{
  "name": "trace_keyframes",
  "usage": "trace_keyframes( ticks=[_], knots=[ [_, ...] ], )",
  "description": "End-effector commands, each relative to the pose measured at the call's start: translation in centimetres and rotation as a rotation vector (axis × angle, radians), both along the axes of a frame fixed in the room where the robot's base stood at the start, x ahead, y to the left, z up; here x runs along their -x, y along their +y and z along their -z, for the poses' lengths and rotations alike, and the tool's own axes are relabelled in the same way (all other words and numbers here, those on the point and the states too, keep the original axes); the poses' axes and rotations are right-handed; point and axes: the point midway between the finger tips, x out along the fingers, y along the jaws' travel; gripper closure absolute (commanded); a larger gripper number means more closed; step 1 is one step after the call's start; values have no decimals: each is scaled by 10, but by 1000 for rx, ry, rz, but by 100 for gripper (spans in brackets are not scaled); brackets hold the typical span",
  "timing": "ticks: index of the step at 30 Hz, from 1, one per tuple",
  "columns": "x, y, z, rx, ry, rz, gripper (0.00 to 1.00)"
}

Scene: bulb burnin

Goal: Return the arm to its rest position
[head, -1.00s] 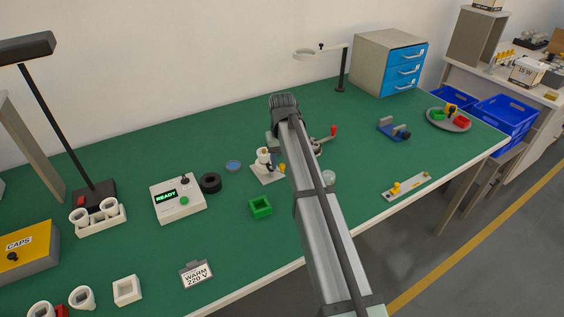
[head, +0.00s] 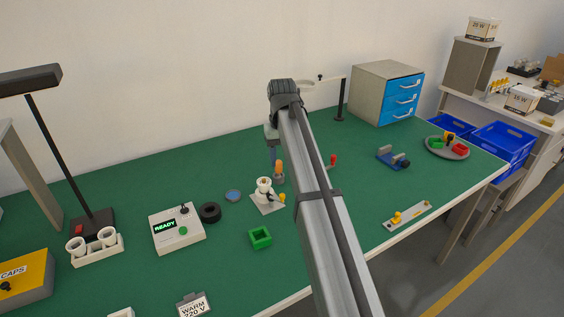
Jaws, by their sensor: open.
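My arm reaches from the bottom of the view up over the green bench (head: 350,130), with its wrist bend high near the middle. My gripper (head: 273,156) hangs below the wrist, partly hidden by my arm, above the bench and behind the white socket fixture (head: 265,190). The gripper is open, and I see nothing held in it. An orange-topped item (head: 279,169) stands close below it in the picture; I cannot tell the gap between them.
The tester box (head: 177,228), green block (head: 260,237), blue-drawer cabinet (head: 388,92), round tray (head: 447,147) and blue vise (head: 393,157) surround clear bench areas.

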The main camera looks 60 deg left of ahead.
Motion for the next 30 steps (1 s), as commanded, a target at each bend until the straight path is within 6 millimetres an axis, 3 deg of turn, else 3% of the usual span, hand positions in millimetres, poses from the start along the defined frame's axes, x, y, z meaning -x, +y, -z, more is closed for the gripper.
trace_keyframes(
  ticks=[15, 19, 23, 30],
  knots=[
    [0, 0, 0, 0, 0, 0, 53],
    [-14, -6, 5, -6, -9, 23, 53],
    [-58, -25, 19, -22, -37, 100, 53],
    [-178, -89, 57, -68, -129, 315, 53]
  ],
)
